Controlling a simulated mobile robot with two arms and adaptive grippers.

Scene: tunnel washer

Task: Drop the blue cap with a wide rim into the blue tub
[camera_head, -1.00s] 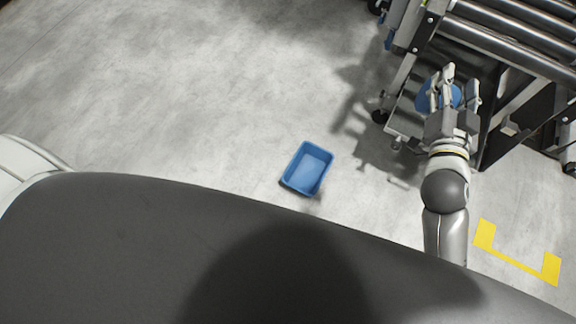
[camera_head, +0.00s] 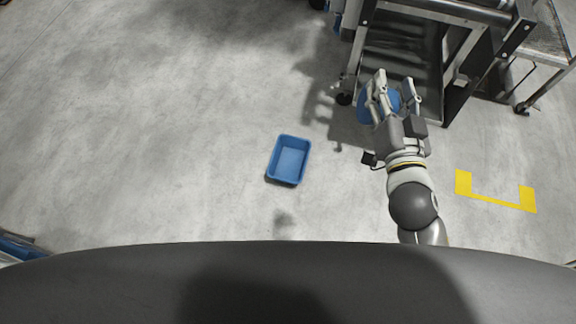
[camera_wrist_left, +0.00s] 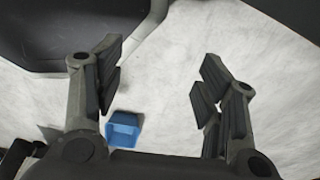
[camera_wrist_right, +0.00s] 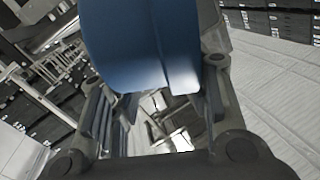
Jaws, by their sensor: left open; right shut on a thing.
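The blue tub (camera_head: 289,182) stands on the grey floor near the middle of the head view, and it looks empty. It also shows in the left wrist view (camera_wrist_left: 124,130), beyond the left fingers. My right gripper (camera_head: 396,88) is shut on the blue cap (camera_head: 368,106), up and to the right of the tub in the head view. The cap fills the top middle of the right wrist view (camera_wrist_right: 140,45), between the fingers; its rim cannot be made out clearly. My left gripper (camera_wrist_left: 160,90) is open and empty in its wrist view. It is not in the head view.
A roller conveyor frame (camera_head: 445,12) stands at the upper right, close beyond my right gripper. A metal table (camera_head: 545,45) is farther right. A yellow floor marking (camera_head: 495,203) lies at right. The floor around the tub is clear.

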